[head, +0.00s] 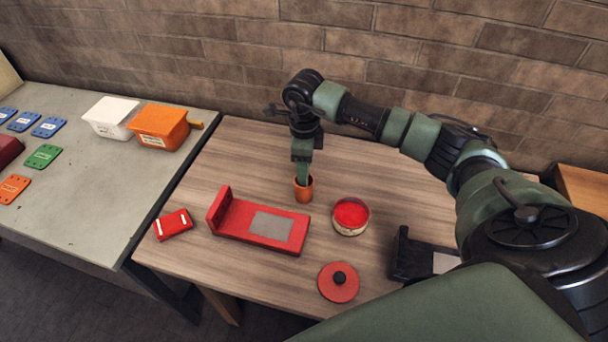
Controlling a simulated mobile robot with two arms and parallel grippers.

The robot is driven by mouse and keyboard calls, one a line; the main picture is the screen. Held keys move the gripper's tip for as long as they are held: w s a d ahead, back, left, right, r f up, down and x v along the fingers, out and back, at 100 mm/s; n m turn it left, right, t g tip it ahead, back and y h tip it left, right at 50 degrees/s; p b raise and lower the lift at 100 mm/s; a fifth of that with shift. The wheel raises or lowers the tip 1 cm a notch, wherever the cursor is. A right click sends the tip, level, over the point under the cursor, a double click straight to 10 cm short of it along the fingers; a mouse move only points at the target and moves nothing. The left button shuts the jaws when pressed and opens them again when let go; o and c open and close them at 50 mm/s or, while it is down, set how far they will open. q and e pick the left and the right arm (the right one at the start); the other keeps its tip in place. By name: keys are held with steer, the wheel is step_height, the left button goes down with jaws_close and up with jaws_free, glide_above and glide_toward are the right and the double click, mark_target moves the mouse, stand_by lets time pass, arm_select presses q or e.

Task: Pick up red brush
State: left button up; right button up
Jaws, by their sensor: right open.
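No red brush can be made out for sure. My right gripper (303,173) points straight down at a small orange-brown cup (303,194) on the wooden table (220,165). Its fingertips are at or just inside the cup's mouth; I cannot tell which. The gripper is open, but the gap between its fingers is hard to see. It hides most of the cup's opening, so anything standing in there is covered. My left gripper is out of view.
Near the cup are a red stand with a grey plate (270,225), a tin of red stuff (350,216), a red lid with a black knob (339,279), a small red block (173,224) and a black stand (412,256). A grey table (85,185) adjoins left; a brick wall is behind.

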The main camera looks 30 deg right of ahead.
steer(key=shift+f, duration=0.2)
jaws_close()
steer(key=shift+w+r, duration=0.1)
steer(key=shift+r, duration=0.05)
step_height(320, 180, up, 13)
steer(key=b, duration=0.3)
step_height(320, 180, up, 7)
